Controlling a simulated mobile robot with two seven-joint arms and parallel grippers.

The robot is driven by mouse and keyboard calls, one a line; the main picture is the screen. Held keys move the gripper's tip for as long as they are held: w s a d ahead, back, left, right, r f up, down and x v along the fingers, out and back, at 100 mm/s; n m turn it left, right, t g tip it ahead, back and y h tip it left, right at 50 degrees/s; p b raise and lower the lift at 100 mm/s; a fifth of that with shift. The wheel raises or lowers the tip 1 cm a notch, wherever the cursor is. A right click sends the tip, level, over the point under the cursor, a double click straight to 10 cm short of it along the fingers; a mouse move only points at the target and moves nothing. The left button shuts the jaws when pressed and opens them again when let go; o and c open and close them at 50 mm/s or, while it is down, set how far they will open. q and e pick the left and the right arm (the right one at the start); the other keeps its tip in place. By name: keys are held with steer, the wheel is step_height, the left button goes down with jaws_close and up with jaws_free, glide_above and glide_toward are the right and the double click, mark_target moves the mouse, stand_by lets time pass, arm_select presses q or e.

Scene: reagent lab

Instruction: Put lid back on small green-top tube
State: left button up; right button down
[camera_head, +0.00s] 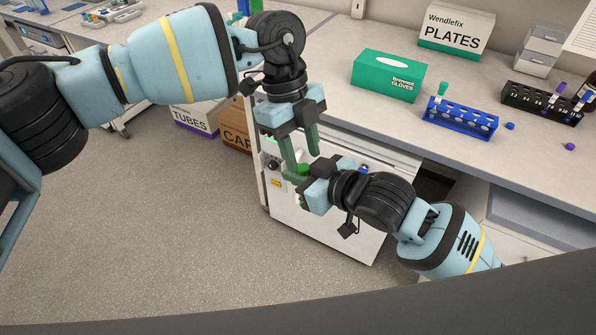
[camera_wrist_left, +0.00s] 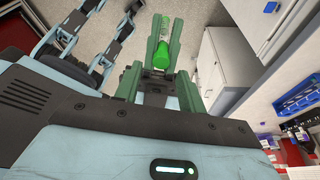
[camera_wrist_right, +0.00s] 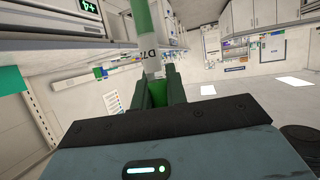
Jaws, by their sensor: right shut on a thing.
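The fingers hide part of the tube. I cannot tell whether the lid is fully seated.
A blue rack (camera_head: 460,120) holds a tube with a teal cap. A dark rack (camera_head: 540,103) stands right of it. A blue cap (camera_head: 510,126) and a purple cap (camera_head: 570,146) lie on the bench. A green glove box (camera_head: 390,75) stands behind. Both grippers are before the bench.

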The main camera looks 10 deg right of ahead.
arm_select(q)
steer(key=shift+r, duration=1.35)
steer(key=shift+o, duration=0.8)
steer(key=shift+s+r, duration=0.35)
steer(key=shift+r, duration=0.05)
step_height(320, 180, up, 7)
steer(key=s+m+t+y, duration=0.1)
steer(key=s+m+t, duration=0.1)
steer(key=t, duration=0.2)
steer(key=shift+a+f+t, duration=0.2)
steer(key=shift+a+t, duration=0.1)
steer(key=shift+a, duration=0.1)
steer(key=shift+f, duration=0.15)
steer(key=f, duration=0.4)
steer(key=w+f, duration=0.1)
steer(key=f, duration=0.2)
steer(key=d+f, duration=0.1)
steer(key=f, duration=0.3)
steer(key=shift+w+f, duration=0.3)
steer(key=shift+w, duration=0.1)
